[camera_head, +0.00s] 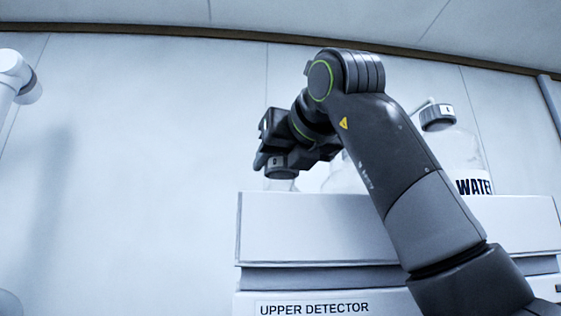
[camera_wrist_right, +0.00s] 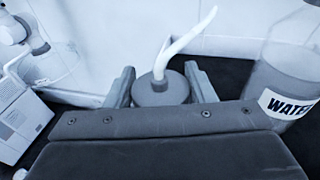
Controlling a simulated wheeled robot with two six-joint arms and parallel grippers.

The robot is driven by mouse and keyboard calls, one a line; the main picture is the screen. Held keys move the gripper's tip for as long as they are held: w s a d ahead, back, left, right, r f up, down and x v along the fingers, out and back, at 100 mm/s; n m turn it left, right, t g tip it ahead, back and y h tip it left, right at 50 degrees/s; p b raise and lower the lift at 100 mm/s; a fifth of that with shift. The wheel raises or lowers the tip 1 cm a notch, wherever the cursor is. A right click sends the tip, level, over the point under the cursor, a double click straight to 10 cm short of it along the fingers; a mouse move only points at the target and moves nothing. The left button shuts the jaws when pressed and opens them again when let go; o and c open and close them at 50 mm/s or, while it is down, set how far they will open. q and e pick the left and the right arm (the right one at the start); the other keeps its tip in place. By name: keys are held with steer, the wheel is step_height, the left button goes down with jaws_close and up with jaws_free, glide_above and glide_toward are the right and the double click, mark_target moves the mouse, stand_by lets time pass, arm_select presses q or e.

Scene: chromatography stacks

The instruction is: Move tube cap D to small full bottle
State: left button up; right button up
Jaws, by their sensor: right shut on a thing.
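My right gripper (camera_head: 268,160) is at the left end of the upper detector's top in the head view. It is shut on a grey tube cap (camera_head: 281,168), which bears a small label too small to read. In the right wrist view the cap (camera_wrist_right: 161,90) sits between the two fingers, with a white tube rising from it. Clear glass of a small bottle (camera_head: 280,184) shows directly under the cap in the head view. I cannot tell whether the cap rests on it or is just above. My left gripper is not in view.
A large capped bottle labelled WATER (camera_head: 470,160) stands at the right on the white upper detector (camera_head: 320,225); it is also close by on the right in the wrist view (camera_wrist_right: 285,85). More clear glass (camera_head: 345,176) shows behind my arm. A white rounded device (camera_head: 15,75) is at far left.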

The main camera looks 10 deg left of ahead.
steer(key=shift+f, duration=0.4)
steer(key=shift+w+a+f+b, duration=0.15)
steer(key=shift+a+f+b, duration=0.1)
steer(key=shift+f+b, duration=0.1)
steer(key=o, duration=1.5)
steer(key=shift+f, duration=0.15)
steer(key=shift+c, duration=0.2)
steer(key=shift+s+d+r+p, duration=0.1)
steer(key=shift+d+r+p, duration=0.05)
steer(key=shift+r+p, duration=0.45)
steer(key=shift+s+d+r+p, duration=0.1)
steer(key=shift+r+p, duration=0.3)
steer(key=shift+r, duration=0.25)
steer(key=shift+r+p, duration=0.3)
steer(key=shift+r, duration=0.05)
steer(key=shift+w+a+r, duration=0.1)
steer(key=shift+w+r, duration=0.1)
steer(key=shift+r, duration=0.35)
steer(key=shift+s+r, duration=0.15)
steer(key=shift+r, duration=1.65)
